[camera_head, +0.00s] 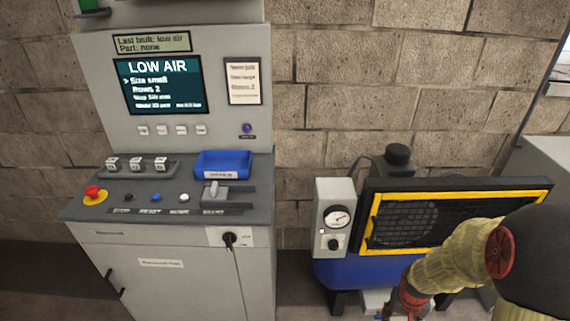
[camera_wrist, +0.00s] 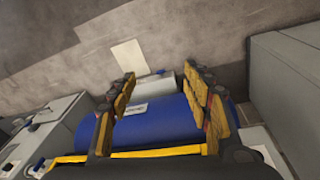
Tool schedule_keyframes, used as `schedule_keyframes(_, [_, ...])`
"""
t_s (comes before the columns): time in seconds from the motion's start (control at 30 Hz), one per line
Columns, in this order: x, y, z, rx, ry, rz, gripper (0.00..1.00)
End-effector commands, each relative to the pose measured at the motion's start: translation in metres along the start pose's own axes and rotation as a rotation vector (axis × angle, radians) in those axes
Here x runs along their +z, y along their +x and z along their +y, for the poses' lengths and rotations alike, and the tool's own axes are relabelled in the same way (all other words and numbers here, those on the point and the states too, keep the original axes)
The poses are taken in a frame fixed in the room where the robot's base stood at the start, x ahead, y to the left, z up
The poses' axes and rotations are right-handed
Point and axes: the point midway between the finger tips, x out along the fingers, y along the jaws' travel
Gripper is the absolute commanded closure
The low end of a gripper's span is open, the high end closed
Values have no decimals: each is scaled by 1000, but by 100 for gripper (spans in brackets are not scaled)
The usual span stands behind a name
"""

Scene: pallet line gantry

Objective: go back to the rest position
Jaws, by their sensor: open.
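My gripper (camera_wrist: 165,108) shows in the wrist view with its two yellow and dark fingers spread wide apart and nothing between them. Beyond the fingers is a blue tank (camera_wrist: 155,125) with a small white label. In the head view my arm comes in from the lower right, in front of the yellow-framed guard (camera_head: 405,220) of the compressor. My gripper is at the bottom edge of the head view, mostly cut off. The blue tank (camera_head: 335,270) shows under the guard there.
A grey control cabinet (camera_head: 180,245) stands at left with a screen (camera_head: 158,84) reading LOW AIR, a red stop button (camera_head: 94,192), a blue tray (camera_head: 222,163) and a rotary switch (camera_head: 229,239). A gauge box (camera_head: 336,217) is beside the guard. A grey cabinet (camera_wrist: 285,70) stands at right.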

Motion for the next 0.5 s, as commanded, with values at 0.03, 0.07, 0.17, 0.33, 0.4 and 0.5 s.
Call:
schedule_keyframes(0.03, [6, -36, -3, 7, -24, -13, 51])
schedule_keyframes(0.07, [13, -53, -5, 7, -38, -28, 51])
schedule_keyframes(0.17, [35, -110, -14, -1, -79, -57, 51])
schedule_keyframes(0.33, [73, -196, -34, -44, -137, -49, 51])
schedule_keyframes(0.4, [86, -227, -43, -67, -152, -19, 51])
schedule_keyframes(0.5, [99, -268, -55, -102, -165, 59, 51])
